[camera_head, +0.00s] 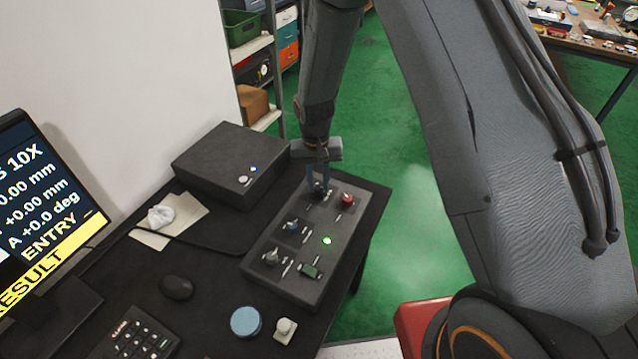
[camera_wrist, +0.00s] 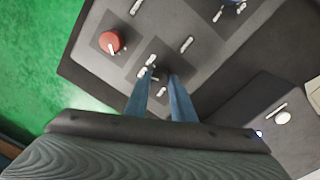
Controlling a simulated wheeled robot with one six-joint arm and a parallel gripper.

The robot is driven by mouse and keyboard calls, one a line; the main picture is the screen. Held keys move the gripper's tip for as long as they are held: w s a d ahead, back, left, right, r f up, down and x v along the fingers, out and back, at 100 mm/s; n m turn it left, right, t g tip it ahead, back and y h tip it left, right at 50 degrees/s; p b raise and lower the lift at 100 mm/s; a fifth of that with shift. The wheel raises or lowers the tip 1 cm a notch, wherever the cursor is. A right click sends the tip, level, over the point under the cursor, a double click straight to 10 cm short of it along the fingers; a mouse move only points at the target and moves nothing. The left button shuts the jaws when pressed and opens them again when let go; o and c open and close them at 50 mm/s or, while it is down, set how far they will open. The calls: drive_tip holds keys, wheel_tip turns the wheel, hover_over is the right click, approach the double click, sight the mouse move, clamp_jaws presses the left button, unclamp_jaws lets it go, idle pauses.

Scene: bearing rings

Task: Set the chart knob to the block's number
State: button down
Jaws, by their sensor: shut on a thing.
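A dark grey control panel (camera_head: 287,286) with several knobs stands on the black table. My gripper (camera_head: 318,187) reaches down to the panel's far end. In the wrist view its two blue fingers (camera_wrist: 161,80) are closed around a small dark knob (camera_wrist: 161,70), mostly hidden between them. A red knob (camera_head: 347,198) sits right of the gripper; it also shows in the wrist view (camera_wrist: 110,41). A blue knob (camera_head: 292,225) and a grey knob (camera_head: 270,257) sit nearer. Which knob is the chart knob, and any block's number, I cannot tell.
A monitor (camera_head: 40,205) at left shows readings and "ENTRY". A dark box (camera_head: 225,160) stands close left of my gripper. A mouse (camera_head: 176,288), a keypad (camera_head: 143,340), a blue round thing (camera_head: 245,321) and a whitish piece (camera_head: 285,330) lie nearer. A green light (camera_head: 326,240) glows on the panel.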

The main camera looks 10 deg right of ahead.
sight(317, 187)
drive_tip(key=shift+n, duration=1.1)
drive_tip(key=c, duration=1.5)
unclamp_jaws()
drive_tip(key=shift+s+a+r+b, duration=0.1)
drive_tip(key=shift+r+b, duration=0.55)
drive_tip(key=shift+r, duration=1.35)
drive_tip(key=shift+a+r+b, duration=0.1)
drive_tip(key=shift+r+b, duration=0.5)
drive_tip(key=shift+r, duration=1.35)
